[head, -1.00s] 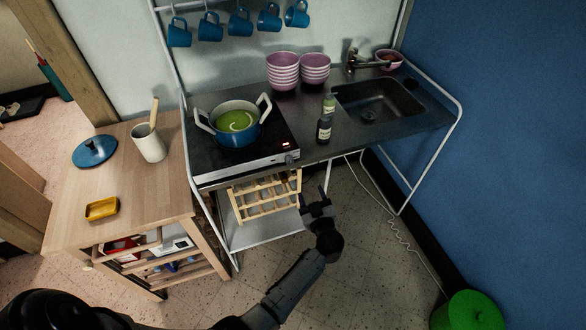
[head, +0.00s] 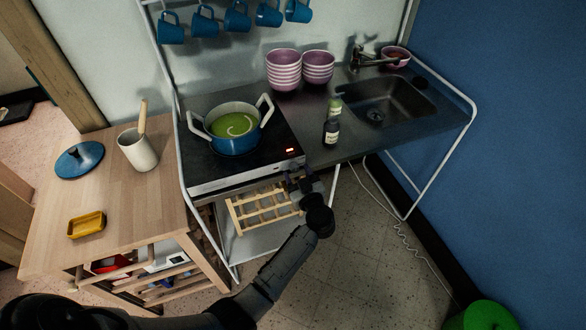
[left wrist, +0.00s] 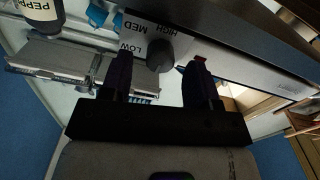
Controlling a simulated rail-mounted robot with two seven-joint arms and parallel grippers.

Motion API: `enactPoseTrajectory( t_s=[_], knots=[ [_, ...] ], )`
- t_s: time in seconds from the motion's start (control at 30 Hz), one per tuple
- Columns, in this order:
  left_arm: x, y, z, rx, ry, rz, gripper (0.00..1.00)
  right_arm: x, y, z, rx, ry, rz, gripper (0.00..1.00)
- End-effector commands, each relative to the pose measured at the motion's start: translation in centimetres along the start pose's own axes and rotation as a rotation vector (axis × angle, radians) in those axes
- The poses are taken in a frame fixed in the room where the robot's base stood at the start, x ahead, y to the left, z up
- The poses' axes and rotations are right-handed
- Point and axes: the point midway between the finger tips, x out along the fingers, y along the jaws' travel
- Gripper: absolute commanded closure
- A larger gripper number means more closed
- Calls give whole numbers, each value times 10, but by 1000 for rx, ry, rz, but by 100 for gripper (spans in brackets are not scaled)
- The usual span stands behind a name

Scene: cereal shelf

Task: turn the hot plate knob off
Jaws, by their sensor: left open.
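The hot plate (head: 178,168) sits on the counter with its front panel toward me, and a red light glows at its right front corner. In the left wrist view the dark round knob (left wrist: 160,56) is on the front panel (left wrist: 218,62), beside the labels LOW, MED and HIGH. I cannot make out where the knob points. My left gripper (head: 296,180) is at the panel's right end, open. In the left wrist view its two fingers (left wrist: 159,62) stand on either side of the knob, with gaps. In the head view the gripper hides the knob. My right gripper is out of view.
A blue pot (head: 232,143) of green soup stands on the hot plate. A wooden rack (head: 262,209) is below. The sink (head: 385,103) is further right.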

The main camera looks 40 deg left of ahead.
Motion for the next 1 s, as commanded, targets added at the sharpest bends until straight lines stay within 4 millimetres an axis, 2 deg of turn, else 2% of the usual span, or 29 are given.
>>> enactPoseTrajectory(
  t_s=[0.13, 0.57, 1.0],
  knots=[
    [5, 0, 1, 0, 0, 0, 44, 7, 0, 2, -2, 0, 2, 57],
    [7, 0, 0, 0, 0, 0, 44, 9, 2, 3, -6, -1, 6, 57],
    [7, 0, 0, 0, 0, 0, 85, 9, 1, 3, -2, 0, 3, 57]
  ],
)
